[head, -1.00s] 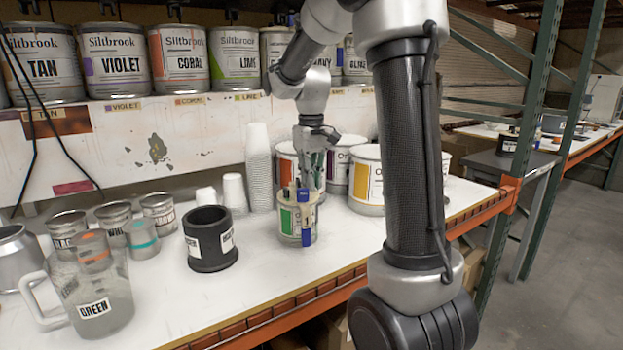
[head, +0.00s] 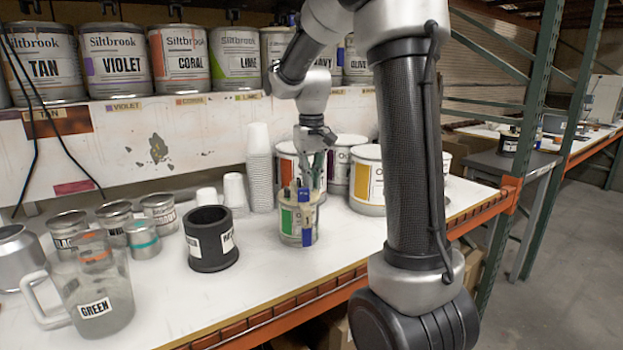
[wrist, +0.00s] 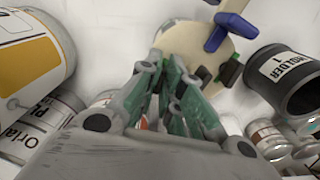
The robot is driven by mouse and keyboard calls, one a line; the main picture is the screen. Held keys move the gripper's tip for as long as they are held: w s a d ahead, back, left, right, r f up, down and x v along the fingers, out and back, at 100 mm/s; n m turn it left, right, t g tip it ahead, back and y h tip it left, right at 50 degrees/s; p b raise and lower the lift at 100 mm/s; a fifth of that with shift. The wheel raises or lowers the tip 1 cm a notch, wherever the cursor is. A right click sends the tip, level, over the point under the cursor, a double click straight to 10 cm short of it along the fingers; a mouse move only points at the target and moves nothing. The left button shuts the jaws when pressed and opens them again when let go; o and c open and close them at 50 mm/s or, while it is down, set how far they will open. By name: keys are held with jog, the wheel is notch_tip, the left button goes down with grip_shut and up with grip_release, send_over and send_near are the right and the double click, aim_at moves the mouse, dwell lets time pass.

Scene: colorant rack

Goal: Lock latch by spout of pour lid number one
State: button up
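The pour lid (wrist: 196,50) is a cream disc in the wrist view, with a blue piece (wrist: 232,32) at its upper right and a dark green piece (wrist: 231,72) at its right edge. In the head view my gripper (head: 310,180) is just above the can.
A black holder (head: 210,240) stands left of the can, also in the wrist view (wrist: 295,80). Large paint cans (head: 367,185) stand behind and to the right. A cup stack (head: 259,165) is behind. Bare white tabletop (head: 240,290) lies in front.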

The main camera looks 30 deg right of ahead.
jog(key=o, duration=0.4)
notch_tip(320, 180, up, 12)
dwell(0.4)
dwell(0.3)
